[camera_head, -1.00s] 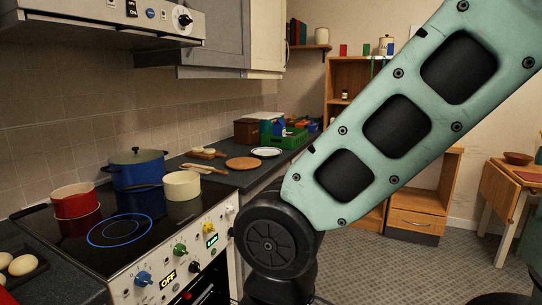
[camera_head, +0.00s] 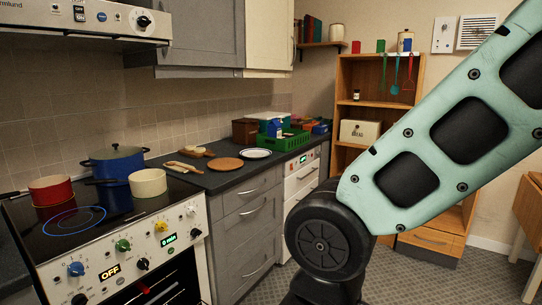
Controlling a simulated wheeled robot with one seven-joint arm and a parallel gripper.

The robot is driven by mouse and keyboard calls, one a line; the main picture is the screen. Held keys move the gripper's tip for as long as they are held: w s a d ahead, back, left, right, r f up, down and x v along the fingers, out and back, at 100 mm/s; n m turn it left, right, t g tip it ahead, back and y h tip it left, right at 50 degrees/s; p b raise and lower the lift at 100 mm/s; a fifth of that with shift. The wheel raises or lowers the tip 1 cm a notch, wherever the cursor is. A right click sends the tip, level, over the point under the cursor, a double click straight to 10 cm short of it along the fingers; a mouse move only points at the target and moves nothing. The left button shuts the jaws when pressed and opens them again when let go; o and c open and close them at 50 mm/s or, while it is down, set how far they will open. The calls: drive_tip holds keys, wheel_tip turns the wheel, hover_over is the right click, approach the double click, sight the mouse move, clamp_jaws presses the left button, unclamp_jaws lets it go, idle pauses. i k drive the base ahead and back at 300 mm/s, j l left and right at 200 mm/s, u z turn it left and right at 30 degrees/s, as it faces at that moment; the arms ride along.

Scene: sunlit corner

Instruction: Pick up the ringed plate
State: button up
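The ringed plate (camera_head: 256,154) is a white round plate with a dark ring near its rim. It lies flat on the dark worktop (camera_head: 215,178), right of a round brown board (camera_head: 226,164) and in front of a green crate (camera_head: 284,141). My arm's green link and black joint fill the right side of the view. My gripper is not in view, so its state and its place relative to the plate are hidden.
A blue pot (camera_head: 115,166), a red pot (camera_head: 51,190) and a cream pan (camera_head: 148,183) stand on the black hob. Wooden utensils (camera_head: 184,167) lie left of the board. Wooden shelves (camera_head: 350,75) stand behind my arm. Grey floor shows beside the drawers.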

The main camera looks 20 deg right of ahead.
sight(256, 154)
drive_tip(key=i+l, duration=0.15)
drive_tip(key=l, duration=0.2)
drive_tip(key=i+l, duration=0.15)
drive_tip(key=l, duration=0.2)
drive_tip(key=i+l, duration=0.15)
drive_tip(key=l, duration=0.2)
drive_tip(key=i+l, duration=0.15)
drive_tip(key=l, duration=0.2)
drive_tip(key=i+l, duration=0.15)
drive_tip(key=l, duration=0.2)
drive_tip(key=i+l, duration=0.15)
drive_tip(key=l, duration=0.2)
drive_tip(key=i+l, duration=0.2)
drive_tip(key=i, duration=0.3)
drive_tip(key=i+l, duration=0.2)
drive_tip(key=i, duration=0.3)
drive_tip(key=i+l, duration=0.15)
drive_tip(key=i, duration=0.35)
drive_tip(key=u, duration=0.05)
